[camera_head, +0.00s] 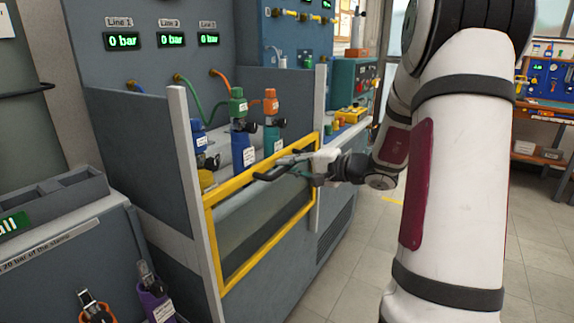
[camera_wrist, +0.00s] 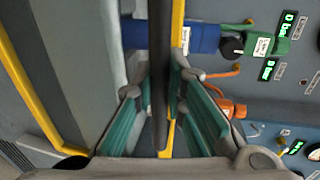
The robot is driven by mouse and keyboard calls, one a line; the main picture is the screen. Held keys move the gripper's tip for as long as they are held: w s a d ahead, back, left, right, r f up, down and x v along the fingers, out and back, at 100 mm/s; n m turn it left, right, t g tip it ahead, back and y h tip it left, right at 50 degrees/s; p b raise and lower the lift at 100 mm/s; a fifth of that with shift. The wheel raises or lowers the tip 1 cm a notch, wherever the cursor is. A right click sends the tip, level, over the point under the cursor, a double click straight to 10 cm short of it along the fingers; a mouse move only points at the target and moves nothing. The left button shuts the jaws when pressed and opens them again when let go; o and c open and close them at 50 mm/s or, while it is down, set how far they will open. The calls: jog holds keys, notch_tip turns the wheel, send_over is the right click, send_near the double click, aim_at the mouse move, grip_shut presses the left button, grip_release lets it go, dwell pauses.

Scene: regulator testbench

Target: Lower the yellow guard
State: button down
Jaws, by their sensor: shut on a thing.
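The yellow guard (camera_head: 230,187) is an upright rectangular frame between two pale posts, in front of several regulators. In the wrist view, one yellow rail (camera_wrist: 177,30) runs behind a dark handle bar (camera_wrist: 159,60), and another yellow rail (camera_wrist: 35,95) shows at the left. My gripper (camera_head: 303,168) is at the guard's upper rail, toward its right end. In the wrist view my gripper's teal-padded fingers (camera_wrist: 160,88) stand on either side of the dark handle bar and are shut on it. The exact contact is partly hidden.
Behind the guard stand blue (camera_head: 200,145), green (camera_head: 238,105) and orange (camera_head: 270,105) topped regulators with hoses. Displays above read 0 bar. A grey cabinet (camera_head: 80,260) with tools is at the left. The floor (camera_head: 345,265) at right of the bench is clear.

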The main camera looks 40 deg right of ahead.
jog(key=b, duration=0.8)
send_near(274, 195)
jog(key=x, duration=0.4)
jog(key=shift+w+f, duration=0.2)
jog(key=shift+w, duration=0.15)
jog(key=c, duration=1.6)
grip_release()
jog(key=shift+s, duration=0.1)
jog(key=v, duration=1.1)
jog(key=shift+s, duration=0.4)
jog(key=shift+r, duration=0.1)
